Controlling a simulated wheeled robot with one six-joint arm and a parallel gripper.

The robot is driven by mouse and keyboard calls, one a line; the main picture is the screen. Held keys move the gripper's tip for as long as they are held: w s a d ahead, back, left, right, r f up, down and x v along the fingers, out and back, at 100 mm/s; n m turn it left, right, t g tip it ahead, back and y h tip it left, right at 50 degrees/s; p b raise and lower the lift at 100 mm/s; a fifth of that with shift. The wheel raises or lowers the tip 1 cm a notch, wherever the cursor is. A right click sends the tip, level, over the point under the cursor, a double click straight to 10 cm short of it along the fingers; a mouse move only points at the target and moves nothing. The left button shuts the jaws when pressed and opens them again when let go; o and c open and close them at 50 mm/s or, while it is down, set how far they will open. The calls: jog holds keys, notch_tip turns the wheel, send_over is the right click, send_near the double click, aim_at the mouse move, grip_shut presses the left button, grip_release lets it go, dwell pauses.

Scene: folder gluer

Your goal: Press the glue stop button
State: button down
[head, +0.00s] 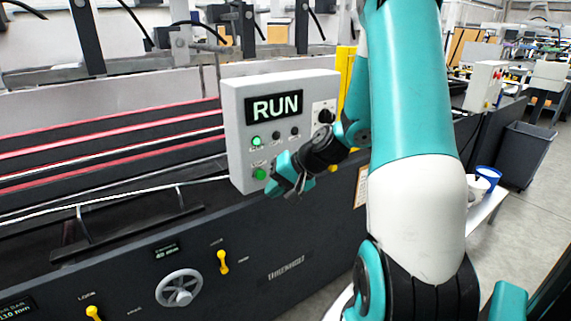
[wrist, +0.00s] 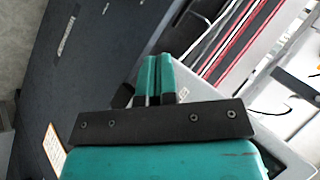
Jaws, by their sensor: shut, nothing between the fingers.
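The control box (head: 233,140) is light grey and stands on the dark machine in the head view. Its screen (head: 274,107) reads RUN. A green button (head: 260,174) sits low on its left side, and a small lit green lamp (head: 256,141) is above it. My gripper (head: 273,187) is shut and empty, in front of the lower part of the box, close to the green button's right. It hides the panel there, so I cannot make out a glue stop button. The shut fingers (wrist: 156,78) also show in the wrist view, with the box's pale edge beside them.
A black knob (head: 325,116) is at the box's upper right. Below are a handwheel (head: 179,288) and a yellow lever (head: 223,262) on the machine front. Red rails run at the left. A dark bin (head: 524,155) stands at the far right.

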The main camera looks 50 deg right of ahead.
jog(key=s+d+f+m+t+h, duration=0.1)
jog(key=d+m, duration=0.1)
jog(key=d, duration=0.3)
jog(key=s+d+f+m+t+h, duration=0.1)
jog(key=s+d+f+m, duration=0.1)
jog(key=d, duration=0.3)
jog(key=shift+s+d+f+m+h+p, duration=0.3)
jog(key=shift+d+m, duration=0.1)
jog(key=shift+m, duration=0.1)
jog(key=w+d+p, duration=0.1)
jog(key=w+d, duration=0.1)
jog(key=w, duration=0.6)
jog(key=shift+w, duration=0.3)
dwell(1.1)
jog(key=shift+w+d+r, duration=0.1)
jog(key=shift+w, duration=0.3)
jog(key=shift+w+d, duration=0.1)
jog(key=shift+w, duration=0.35)
dwell(0.6)
jog(key=shift+s, duration=0.1)
jog(key=shift+s+a, duration=0.2)
jog(key=shift+s, duration=0.6)
